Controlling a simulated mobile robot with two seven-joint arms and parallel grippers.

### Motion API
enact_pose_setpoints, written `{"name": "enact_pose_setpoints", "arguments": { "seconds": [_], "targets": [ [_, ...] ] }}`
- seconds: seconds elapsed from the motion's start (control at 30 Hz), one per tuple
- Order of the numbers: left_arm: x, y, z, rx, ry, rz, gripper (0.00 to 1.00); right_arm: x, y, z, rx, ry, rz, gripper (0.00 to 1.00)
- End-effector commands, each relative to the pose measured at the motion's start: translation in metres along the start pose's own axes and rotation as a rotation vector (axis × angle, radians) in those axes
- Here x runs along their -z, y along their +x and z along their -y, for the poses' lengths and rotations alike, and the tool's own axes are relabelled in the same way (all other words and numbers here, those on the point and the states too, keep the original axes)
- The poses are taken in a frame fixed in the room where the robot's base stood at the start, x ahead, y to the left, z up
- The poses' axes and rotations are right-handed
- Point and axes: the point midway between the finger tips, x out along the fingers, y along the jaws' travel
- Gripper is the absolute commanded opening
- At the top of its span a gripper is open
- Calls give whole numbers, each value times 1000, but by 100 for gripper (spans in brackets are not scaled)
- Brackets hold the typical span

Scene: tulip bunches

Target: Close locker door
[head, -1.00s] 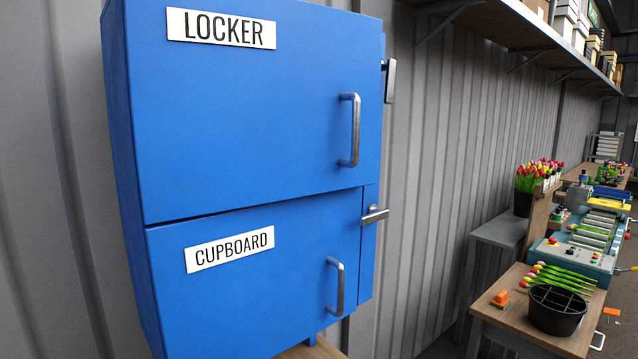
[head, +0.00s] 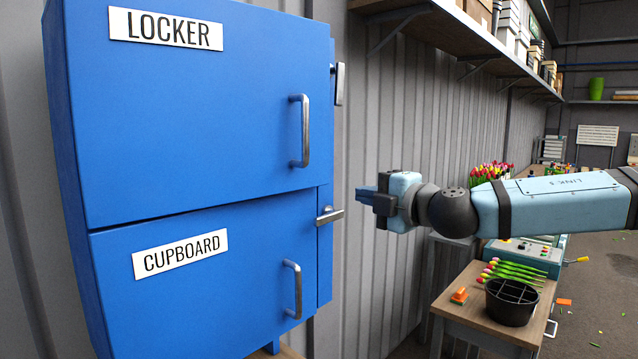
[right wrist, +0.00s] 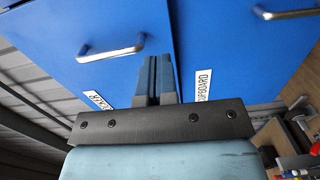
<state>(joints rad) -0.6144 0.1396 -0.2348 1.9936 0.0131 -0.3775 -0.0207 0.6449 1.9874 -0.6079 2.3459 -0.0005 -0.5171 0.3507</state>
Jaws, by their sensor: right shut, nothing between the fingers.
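The blue locker door (head: 200,110), labelled LOCKER, fills the upper part of the cabinet in the head view. It lies nearly flush; I cannot tell whether a small gap remains at its right edge. Its metal handle (head: 301,131) is upright near that edge, and a latch (head: 339,84) stands upright beside it. My right gripper (head: 359,191) is shut and empty, right of the cabinet and apart from it, fingers pointing left. In the right wrist view its blue fingers (right wrist: 157,62) appear in front of the locker door (right wrist: 60,40) and its handle (right wrist: 112,48). My left gripper is out of view.
The cupboard door (head: 220,280) is below the locker, with its own handle (head: 292,289) and a sideways latch (head: 330,215). A shelf (head: 420,8) juts from the wall at upper right. A wooden table (head: 470,300) bears a black pot (head: 511,303) and tulips (head: 520,268).

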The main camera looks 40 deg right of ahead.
Motion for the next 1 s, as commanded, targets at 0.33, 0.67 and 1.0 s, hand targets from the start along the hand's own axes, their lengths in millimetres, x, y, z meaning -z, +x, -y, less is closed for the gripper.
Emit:
{"name": "enact_pose_setpoints", "arguments": {
  "seconds": [0.33, 0.67, 1.0],
  "targets": [
    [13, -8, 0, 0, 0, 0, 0, -4, 20, -9, -6, -8, 12, 0],
    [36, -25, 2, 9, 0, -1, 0, -3, 65, -11, -7, -5, 9, 0],
    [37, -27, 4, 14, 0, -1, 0, -5, 82, -7, -5, -14, 13, 0]
  ]
}}
